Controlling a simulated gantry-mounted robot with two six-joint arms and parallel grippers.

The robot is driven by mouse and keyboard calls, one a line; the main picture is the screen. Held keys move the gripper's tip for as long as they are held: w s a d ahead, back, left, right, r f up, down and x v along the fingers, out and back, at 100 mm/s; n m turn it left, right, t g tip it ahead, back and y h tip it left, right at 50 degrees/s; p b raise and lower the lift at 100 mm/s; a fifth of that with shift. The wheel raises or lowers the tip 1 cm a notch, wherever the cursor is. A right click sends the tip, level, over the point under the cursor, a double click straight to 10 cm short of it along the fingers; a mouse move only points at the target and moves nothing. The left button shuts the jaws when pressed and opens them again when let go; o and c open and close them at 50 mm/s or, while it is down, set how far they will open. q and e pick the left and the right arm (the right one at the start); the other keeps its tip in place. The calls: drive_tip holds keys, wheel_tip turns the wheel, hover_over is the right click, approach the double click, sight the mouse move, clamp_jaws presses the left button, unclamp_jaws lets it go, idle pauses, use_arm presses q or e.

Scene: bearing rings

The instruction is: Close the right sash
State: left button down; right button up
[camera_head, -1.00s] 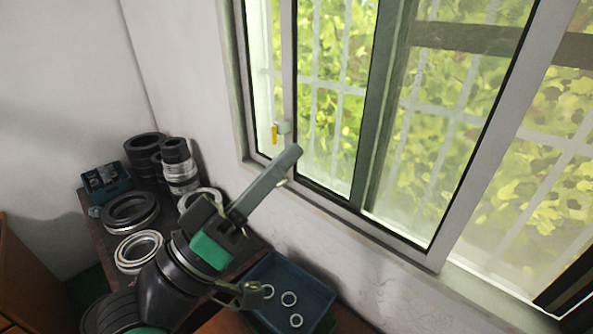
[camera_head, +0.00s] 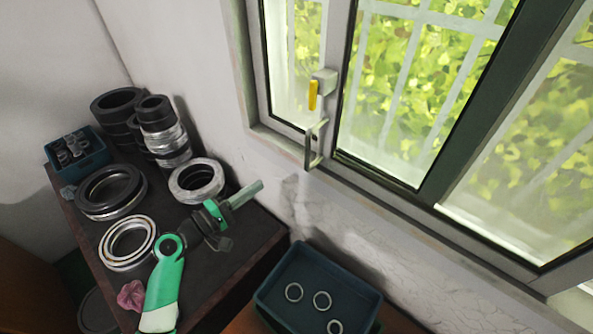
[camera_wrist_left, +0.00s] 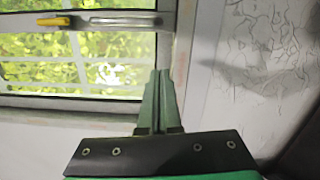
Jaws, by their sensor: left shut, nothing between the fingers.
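The sliding window fills the upper right of the head view. A pale sash stile (camera_head: 348,50) with a yellow latch (camera_head: 313,95) stands left of a dark stile (camera_head: 490,105). A metal pull handle (camera_head: 316,145) stands out below the latch; in the wrist view the latch (camera_wrist_left: 55,21) and handle (camera_wrist_left: 122,20) lie upper left. I cannot tell for sure which panel is the right sash. My left gripper (camera_head: 252,191) is shut and empty, left of and below the handle, apart from it. Its closed fingers (camera_wrist_left: 160,85) point at the window frame in the wrist view. My right gripper is out of view.
A dark table (camera_head: 215,262) on the left carries stacked bearing rings (camera_head: 165,140), flat rings (camera_head: 128,243) and a small blue bin (camera_head: 76,155). A blue tray (camera_head: 268,300) with several small rings stands below the window. The wall space between gripper and handle looks clear.

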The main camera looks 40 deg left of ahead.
use_arm(q)
drive_tip(key=w+d+r+p, duration=0.1)
drive_tip(key=w+d+p, duration=0.1)
drive_tip(key=w, duration=0.9)
drive_tip(key=shift+d, duration=0.8)
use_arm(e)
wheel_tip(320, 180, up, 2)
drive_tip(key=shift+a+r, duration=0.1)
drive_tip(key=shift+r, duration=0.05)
